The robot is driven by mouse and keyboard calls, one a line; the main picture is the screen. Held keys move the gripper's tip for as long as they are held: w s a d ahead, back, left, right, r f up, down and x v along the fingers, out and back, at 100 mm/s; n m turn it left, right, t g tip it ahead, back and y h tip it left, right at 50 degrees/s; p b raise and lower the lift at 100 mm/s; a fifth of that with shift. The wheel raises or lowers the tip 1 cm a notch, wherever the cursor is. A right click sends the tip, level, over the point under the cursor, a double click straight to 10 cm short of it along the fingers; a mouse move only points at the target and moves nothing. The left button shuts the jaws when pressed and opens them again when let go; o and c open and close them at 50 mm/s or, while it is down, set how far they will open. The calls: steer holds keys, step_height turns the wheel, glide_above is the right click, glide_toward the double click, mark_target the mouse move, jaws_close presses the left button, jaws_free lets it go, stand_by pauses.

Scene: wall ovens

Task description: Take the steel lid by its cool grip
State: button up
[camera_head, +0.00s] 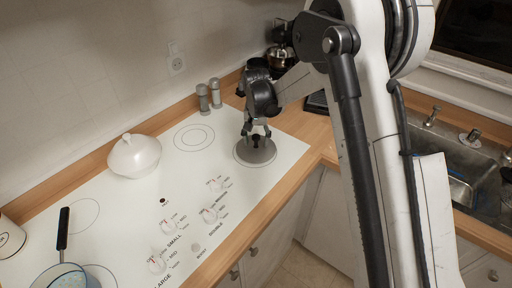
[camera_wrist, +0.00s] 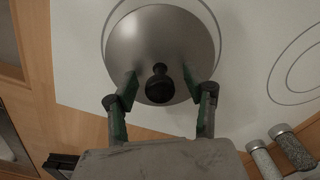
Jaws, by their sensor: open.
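The steel lid (camera_head: 262,156) is a grey disc lying on the white cooktop, over the burner ring near its right end. In the wrist view the lid (camera_wrist: 160,32) shows as a shiny steel dome with a black knob (camera_wrist: 160,84) as its grip. My gripper (camera_head: 258,137) is above the lid, pointing down. In the wrist view my gripper (camera_wrist: 161,88) is open, with one finger on each side of the knob. A gap shows between each finger and the knob. I cannot tell how far down the fingertips reach beside it.
A white lidded pot (camera_head: 134,156) stands on the cooktop to the left. A pan with a black handle (camera_head: 63,228) is at the lower left. Two shakers (camera_head: 209,95) stand by the wall behind the lid. A sink (camera_head: 455,165) is at the right. The cooktop's middle is clear.

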jaws_close()
steer(key=shift+r, duration=0.15)
